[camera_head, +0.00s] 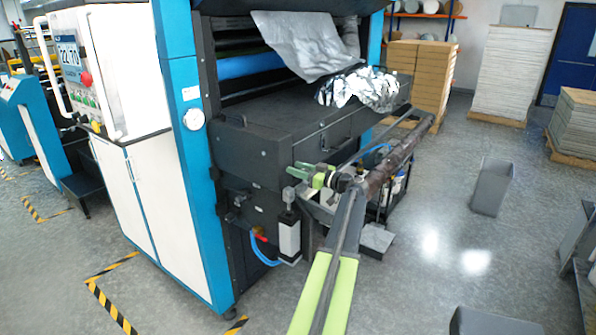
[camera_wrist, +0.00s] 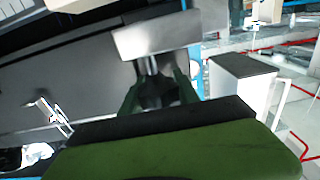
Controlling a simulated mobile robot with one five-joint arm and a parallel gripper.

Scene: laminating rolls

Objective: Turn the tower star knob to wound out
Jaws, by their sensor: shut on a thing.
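My gripper (camera_head: 308,173) has green fingers and reaches to the front of the black machine, below its drawer-like panel. In the wrist view my gripper (camera_wrist: 158,92) is shut on a dark knob (camera_wrist: 155,90), which I take for the tower star knob. The knob sits between the two fingers, below a short metal shaft and a light grey block (camera_wrist: 155,38). The fingers cover much of the knob, so its lobes and any turn marking cannot be made out. In the head view I cannot make out the knob at the fingertips.
The laminating machine's black front (camera_head: 262,135) stands close behind my gripper. A dark roll (camera_head: 392,168) lies just right of my arm.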

